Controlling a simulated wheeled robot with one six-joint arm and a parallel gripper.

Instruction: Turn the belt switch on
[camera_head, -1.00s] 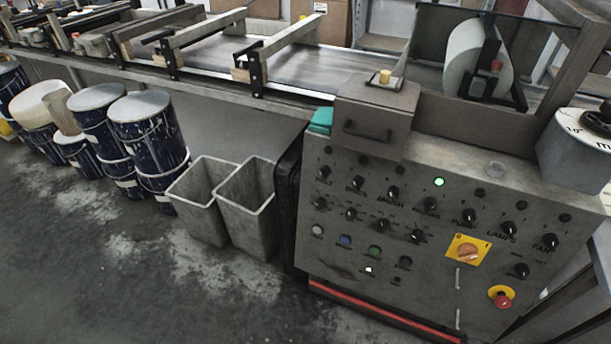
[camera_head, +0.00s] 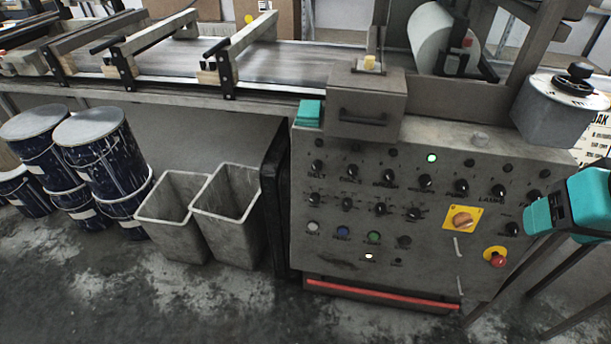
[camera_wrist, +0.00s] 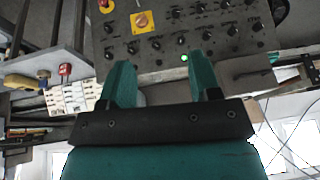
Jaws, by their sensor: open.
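The belt switch (camera_head: 317,166) is a small black knob at the left end of the upper knob row on the grey control panel (camera_head: 340,262), above the label "BELT". In the wrist view the panel appears upside down, and the belt switch (camera_wrist: 257,27) is at its upper right. Its exact pointer angle is too small to tell. My gripper (camera_head: 538,216) is at the right edge of the head view, in front of the panel's right side and well away from the switch. In the wrist view its teal fingers (camera_wrist: 163,78) are apart with nothing between them.
A green lamp (camera_head: 431,158) is lit on the panel. An orange rotary switch (camera_head: 462,219) and red emergency button (camera_head: 498,261) are at lower right. A box with a handle (camera_head: 365,100) stands on top. Two grey bins (camera_head: 225,205) and several paint drums (camera_head: 92,150) stand left.

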